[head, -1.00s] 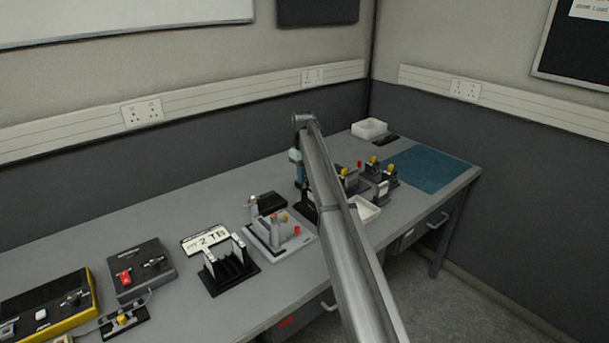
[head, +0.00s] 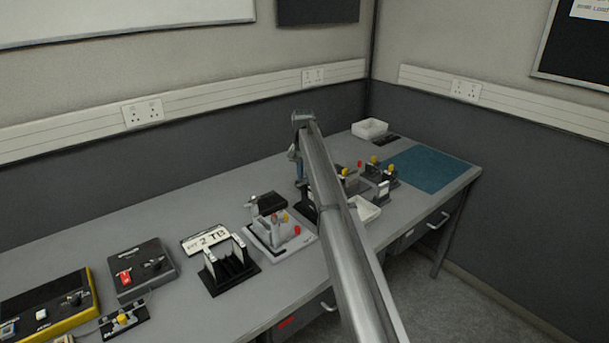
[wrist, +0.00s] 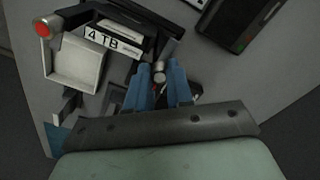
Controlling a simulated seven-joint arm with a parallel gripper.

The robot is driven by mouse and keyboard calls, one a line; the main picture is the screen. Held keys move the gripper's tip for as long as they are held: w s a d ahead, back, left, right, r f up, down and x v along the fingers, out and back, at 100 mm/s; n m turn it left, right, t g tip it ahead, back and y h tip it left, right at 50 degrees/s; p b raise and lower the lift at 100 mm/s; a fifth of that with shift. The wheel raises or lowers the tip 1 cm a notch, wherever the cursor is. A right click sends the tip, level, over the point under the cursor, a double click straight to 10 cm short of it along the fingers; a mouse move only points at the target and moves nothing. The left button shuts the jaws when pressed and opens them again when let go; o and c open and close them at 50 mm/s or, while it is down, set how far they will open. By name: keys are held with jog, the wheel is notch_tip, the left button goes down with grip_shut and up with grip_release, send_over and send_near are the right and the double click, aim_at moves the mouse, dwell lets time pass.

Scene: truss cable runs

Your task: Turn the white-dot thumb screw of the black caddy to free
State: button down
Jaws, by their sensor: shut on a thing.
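In the wrist view, my gripper (wrist: 160,72) has its blue fingers closed on either side of a small pale grey round knob (wrist: 159,77), which looks like the thumb screw. No white dot can be made out on it. Just beyond the fingers is a black caddy (wrist: 165,32) beside a white "4 TB" label (wrist: 112,38). In the head view, my gripper (head: 299,172) points down over the bench, partly hidden by my arm. A black part (head: 308,211) shows beneath it, and the screw is hidden there.
A pale tray (wrist: 75,65) and a red-topped post (wrist: 42,29) stand left of the fingers in the wrist view. A dark box (wrist: 238,22) lies upper right. In the head view, yellow-knobbed fixtures (head: 373,161) stand right of my arm, and a blue mat (head: 430,168) is clear.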

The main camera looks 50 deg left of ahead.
jog(key=shift+m, duration=1.2)
jog(key=c, duration=1)
grip_release()
jog(key=shift+r, duration=0.1)
notch_tip(320, 180, up, 14)
jog(key=shift+a, duration=0.15)
jog(key=shift+f, duration=0.25)
